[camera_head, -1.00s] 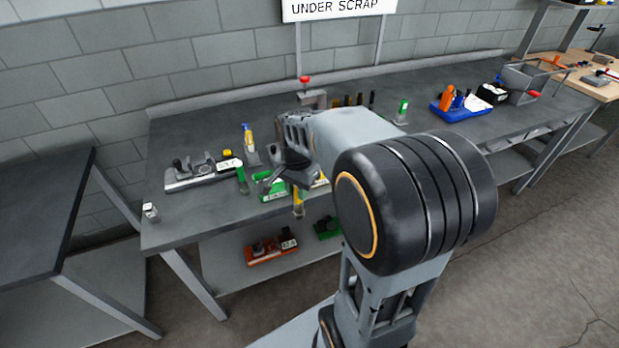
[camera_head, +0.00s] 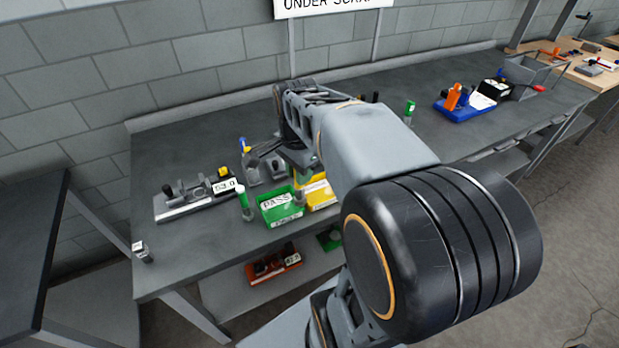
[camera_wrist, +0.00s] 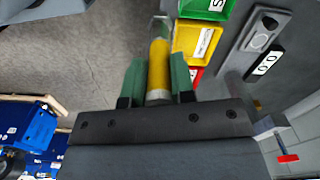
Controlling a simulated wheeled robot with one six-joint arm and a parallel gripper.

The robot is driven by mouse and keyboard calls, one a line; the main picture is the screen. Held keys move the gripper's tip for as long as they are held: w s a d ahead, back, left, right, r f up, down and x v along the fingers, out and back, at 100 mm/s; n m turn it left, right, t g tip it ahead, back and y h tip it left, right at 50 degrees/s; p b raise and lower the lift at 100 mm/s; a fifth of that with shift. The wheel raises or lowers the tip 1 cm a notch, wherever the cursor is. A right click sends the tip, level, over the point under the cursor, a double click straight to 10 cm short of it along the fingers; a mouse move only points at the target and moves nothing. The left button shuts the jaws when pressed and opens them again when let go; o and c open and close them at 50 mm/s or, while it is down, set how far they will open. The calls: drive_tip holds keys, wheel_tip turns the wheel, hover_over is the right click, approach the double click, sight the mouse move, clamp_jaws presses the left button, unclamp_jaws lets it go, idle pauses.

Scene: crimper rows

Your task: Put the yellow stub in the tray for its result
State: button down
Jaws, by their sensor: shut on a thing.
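My gripper (camera_wrist: 157,82) is shut on the yellow stub (camera_wrist: 158,62), held lengthwise between its green fingers in the wrist view. The stub's far end looks pale and clear. In the head view my gripper (camera_head: 303,176) is above the bench by the trays, and the wrist mostly hides the stub. A green tray (camera_head: 282,221) marked PASS and a yellow tray (camera_head: 318,205) sit side by side at the bench's front. The wrist view shows the green tray (camera_wrist: 190,13), yellow tray (camera_wrist: 178,40) and part of a red tray (camera_wrist: 196,74), beside the stub. A tester (camera_head: 181,209) has a display (camera_head: 225,187) reading about 53.0.
A green-topped stub (camera_head: 243,203) stands left of the PASS tray, and another (camera_head: 409,110) stands farther back. A blue tray (camera_head: 464,109) with tools is at the right. An orange bin (camera_head: 275,270) is on the lower shelf. A partly cropped sign (camera_head: 330,6) reads UNDER SCRAP.

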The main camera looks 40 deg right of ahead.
drive_tip(key=w+d+f+p, duration=0.3)
drive_tip(key=w+d+f, duration=0.5)
drive_tip(key=f, duration=0.4)
drive_tip(key=shift+w+d+f, duration=0.25)
drive_tip(key=shift+d, duration=0.4)
drive_tip(key=shift+f, duration=0.15)
drive_tip(key=c, duration=1)
unclamp_jaws()
drive_tip(key=shift+o, duration=0.2)
